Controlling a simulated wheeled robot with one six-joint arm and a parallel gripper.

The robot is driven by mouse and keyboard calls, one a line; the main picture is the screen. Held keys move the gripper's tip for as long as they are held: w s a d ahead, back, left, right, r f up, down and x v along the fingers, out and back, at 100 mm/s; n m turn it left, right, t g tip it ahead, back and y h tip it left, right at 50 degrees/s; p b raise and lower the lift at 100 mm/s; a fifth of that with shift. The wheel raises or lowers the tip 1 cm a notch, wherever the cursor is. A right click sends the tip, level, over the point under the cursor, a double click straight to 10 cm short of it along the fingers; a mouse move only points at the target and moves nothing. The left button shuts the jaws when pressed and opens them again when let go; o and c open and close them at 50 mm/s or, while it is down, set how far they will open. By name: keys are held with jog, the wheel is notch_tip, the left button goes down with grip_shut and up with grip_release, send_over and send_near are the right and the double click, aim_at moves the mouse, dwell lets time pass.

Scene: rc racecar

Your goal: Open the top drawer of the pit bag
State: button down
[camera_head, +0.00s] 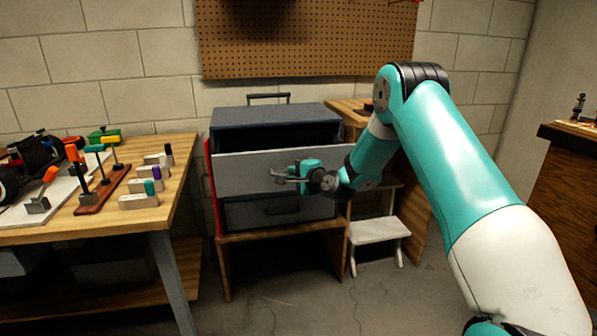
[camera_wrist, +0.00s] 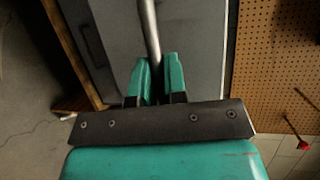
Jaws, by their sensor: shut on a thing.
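The pit bag (camera_head: 270,117) is a dark grey box with a carry handle on top, standing on a low wooden stand. Its top drawer (camera_head: 240,172) is pulled out, with a dark gap showing above the grey front panel. The lower drawer (camera_head: 275,211) looks closed. My gripper (camera_head: 292,176) is at the top drawer's front, shut on its bar handle (camera_wrist: 149,28). In the wrist view, my teal fingertips (camera_wrist: 158,80) sit on either side of the bar, against the grey drawer front (camera_wrist: 195,50). The inside of the drawer is too dark to make out.
A wooden workbench (camera_head: 172,190) with a racecar (camera_head: 30,165), tools and small parts stands at the left. A white step stool (camera_head: 380,231) is right of the stand. A dark wooden cabinet (camera_head: 565,190) stands at far right. The floor in front is clear.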

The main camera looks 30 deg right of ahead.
jog(key=shift+d, duration=0.1)
jog(key=c, duration=1.2)
grip_release()
jog(key=shift+s, duration=0.1)
jog(key=b+v, duration=0.2)
jog(key=v, duration=1.5)
jog(key=shift+s+b, duration=0.15)
jog(key=shift+b, duration=0.25)
